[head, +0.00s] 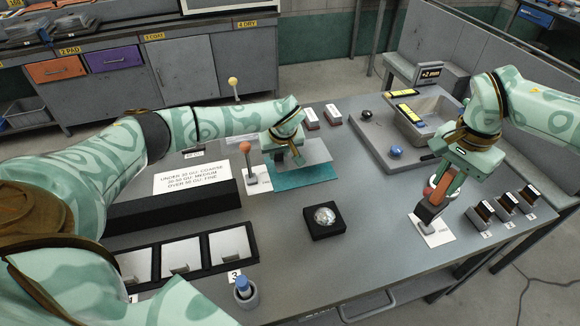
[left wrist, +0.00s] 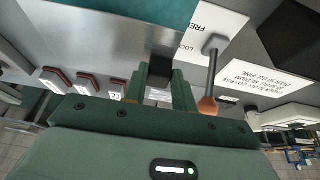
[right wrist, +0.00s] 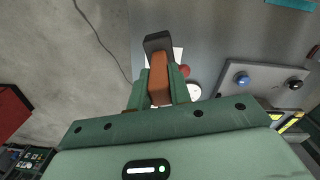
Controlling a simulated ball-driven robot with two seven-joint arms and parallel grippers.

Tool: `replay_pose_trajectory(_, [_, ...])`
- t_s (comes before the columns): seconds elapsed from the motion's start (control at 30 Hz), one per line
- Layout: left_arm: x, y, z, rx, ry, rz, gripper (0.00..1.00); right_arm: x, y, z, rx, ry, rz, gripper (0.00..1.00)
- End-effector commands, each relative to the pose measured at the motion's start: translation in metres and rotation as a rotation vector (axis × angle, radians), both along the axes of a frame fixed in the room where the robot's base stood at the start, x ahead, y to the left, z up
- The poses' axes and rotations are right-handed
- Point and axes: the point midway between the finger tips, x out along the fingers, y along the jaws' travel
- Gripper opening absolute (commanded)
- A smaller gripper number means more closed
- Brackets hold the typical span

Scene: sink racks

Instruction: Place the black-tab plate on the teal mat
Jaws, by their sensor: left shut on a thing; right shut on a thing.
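The plate (head: 316,151) is a flat grey sheet, and it overlaps the rear part of the teal mat (head: 305,179). I cannot tell whether it touches the mat or is held just above it. My left gripper (head: 289,156) is shut on the plate's black tab (left wrist: 160,66). The left wrist view shows the silver plate (left wrist: 95,42) with the teal mat (left wrist: 165,10) beyond it. My right gripper (head: 442,187) is shut on a brown block with a black end (right wrist: 158,78), above a white card (head: 432,232) at the right.
A wooden-ball lever (head: 245,148) stands close left of the mat. A black box with a shiny dome (head: 324,217) is in front. Several numbered blocks (head: 505,205) stand at right, a sink (head: 425,112) behind. Black bins (head: 182,256) and a sign (head: 194,177) are at left.

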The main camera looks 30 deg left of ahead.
Motion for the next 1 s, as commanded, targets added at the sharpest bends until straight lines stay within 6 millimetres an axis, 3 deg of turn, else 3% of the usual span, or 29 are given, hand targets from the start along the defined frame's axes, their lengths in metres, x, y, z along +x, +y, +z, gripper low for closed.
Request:
replay_pose_trajectory(0.4, [0.0,0.0,-0.054,0.001,0.001,-0.001,0.0,0.001,0.0,-0.017,0.0,0.005,0.001,0.0])
replay_pose_trajectory(0.77, [0.0,0.0,-0.056,0.001,-0.001,-0.002,0.0,0.001,0.0,-0.018,0.0,0.005,0.001,0.0])
replay_pose_trajectory(0.8, [0.0,0.0,-0.057,0.001,-0.001,-0.002,0.32,0.001,0.0,-0.018,0.0,0.005,0.001,0.0])
replay_pose_trajectory(0.87, [0.0,0.0,-0.056,0.001,-0.001,-0.002,0.48,0.001,0.0,-0.017,0.0,0.005,0.001,0.0])
replay_pose_trajectory(1.0, [0.0,0.0,-0.056,0.001,-0.001,-0.002,0.48,0.001,0.0,-0.017,0.0,0.004,0.001,0.0])
